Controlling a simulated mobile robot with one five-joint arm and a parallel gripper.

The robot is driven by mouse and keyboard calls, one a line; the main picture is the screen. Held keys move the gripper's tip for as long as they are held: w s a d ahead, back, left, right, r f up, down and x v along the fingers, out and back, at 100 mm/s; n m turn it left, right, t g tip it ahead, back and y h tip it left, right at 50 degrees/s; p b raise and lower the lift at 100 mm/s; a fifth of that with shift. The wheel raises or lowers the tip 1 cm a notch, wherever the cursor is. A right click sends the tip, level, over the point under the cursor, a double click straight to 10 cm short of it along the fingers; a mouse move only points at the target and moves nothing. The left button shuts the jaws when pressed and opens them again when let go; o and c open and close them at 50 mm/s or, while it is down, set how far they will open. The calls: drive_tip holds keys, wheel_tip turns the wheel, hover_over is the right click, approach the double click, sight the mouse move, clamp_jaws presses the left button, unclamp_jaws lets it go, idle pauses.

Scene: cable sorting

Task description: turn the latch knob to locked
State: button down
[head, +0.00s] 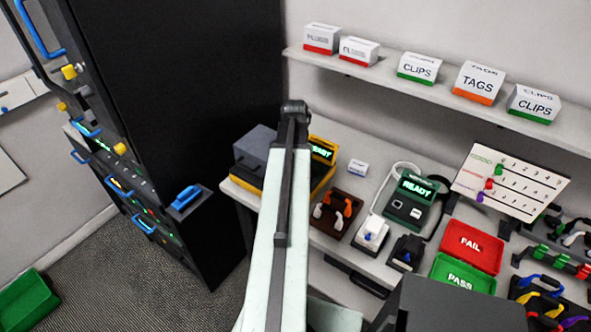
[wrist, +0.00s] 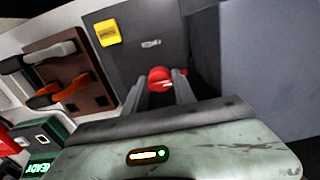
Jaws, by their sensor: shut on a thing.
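A red knob (wrist: 161,77) sits on a dark grey panel (wrist: 150,22) in the wrist view. My gripper (wrist: 160,85) has one finger on each side of the knob and is shut on it. Which way the knob is turned cannot be told, as the fingers and my wrist cover part of it. In the head view my arm reaches up to the grey and yellow unit (head: 256,148) at the bench's left end. The knob and fingertips are hidden there behind my arm.
A brown rack (head: 325,228) with orange and white handles stands right of my arm. A green READY tester (head: 412,200), a red FAIL tray (head: 472,246) and a green PASS tray (head: 462,276) are further right. A tall black cabinet (head: 190,90) stands left.

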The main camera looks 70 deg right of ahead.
drive_tip(key=shift+s, duration=0.1)
drive_tip(key=c, duration=1)
unclamp_jaws()
wheel_tip(320, 180, up, 8)
drive_tip(key=p, duration=0.8)
drive_tip(key=shift+f, duration=0.15)
